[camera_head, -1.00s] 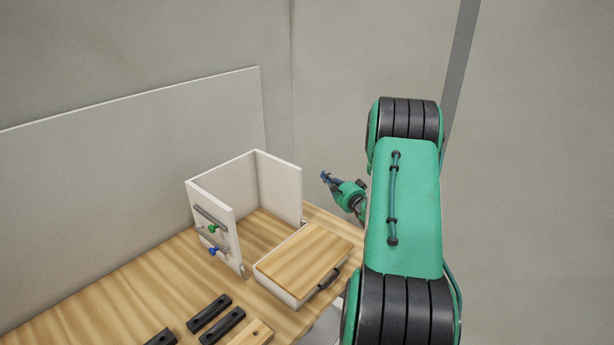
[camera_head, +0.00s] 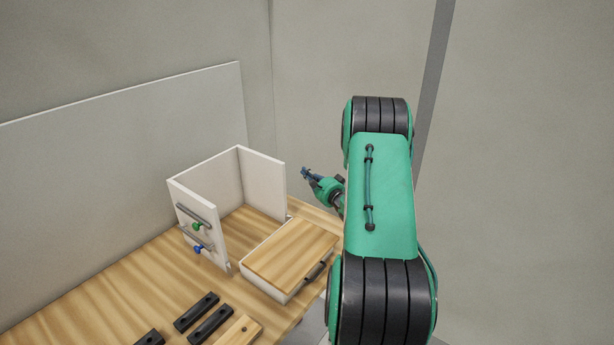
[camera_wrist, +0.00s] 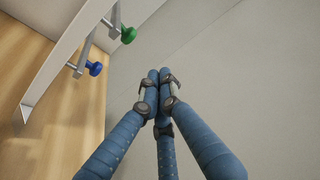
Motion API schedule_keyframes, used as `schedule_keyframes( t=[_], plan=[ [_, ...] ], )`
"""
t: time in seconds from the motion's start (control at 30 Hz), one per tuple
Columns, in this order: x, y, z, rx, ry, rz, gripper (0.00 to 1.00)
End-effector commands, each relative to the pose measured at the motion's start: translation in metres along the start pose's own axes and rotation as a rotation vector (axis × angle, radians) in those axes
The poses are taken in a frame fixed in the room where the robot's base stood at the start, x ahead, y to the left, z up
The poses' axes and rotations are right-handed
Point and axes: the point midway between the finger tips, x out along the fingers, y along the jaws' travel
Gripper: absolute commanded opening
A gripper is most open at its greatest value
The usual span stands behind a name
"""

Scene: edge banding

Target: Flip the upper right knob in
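A white open box (camera_head: 264,182) stands on the wooden table. Its left panel carries grey bars with a green knob (camera_head: 197,226) above a blue knob (camera_head: 198,248). The right panel's outer face is hidden in the head view. My gripper (camera_head: 304,173) is just right of this panel, near its upper edge, apart from it. In the wrist view, a white panel at upper left bears bars with a green knob (camera_wrist: 128,35) and a blue knob (camera_wrist: 95,68), left of my fingers. My blue fingers (camera_wrist: 160,78) are closed together, with nothing visible between them and not touching either knob.
A wood-topped drawer (camera_head: 291,253) with a dark handle sits in front of the box. Several dark and wooden bars lie at the table's front. A grey board (camera_head: 120,165) stands behind. Right of the box, the air around my gripper is clear.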

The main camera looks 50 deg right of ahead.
Motion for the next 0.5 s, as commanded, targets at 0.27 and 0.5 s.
schedule_keyframes(
  t=[0.27,0.5],
  plan=[
    [0.041,0.001,0.001,-0.001,-0.002,-0.001,0.0],
    [0.072,0.001,0.001,0.0,-0.002,0.0,0.0]
  ],
)
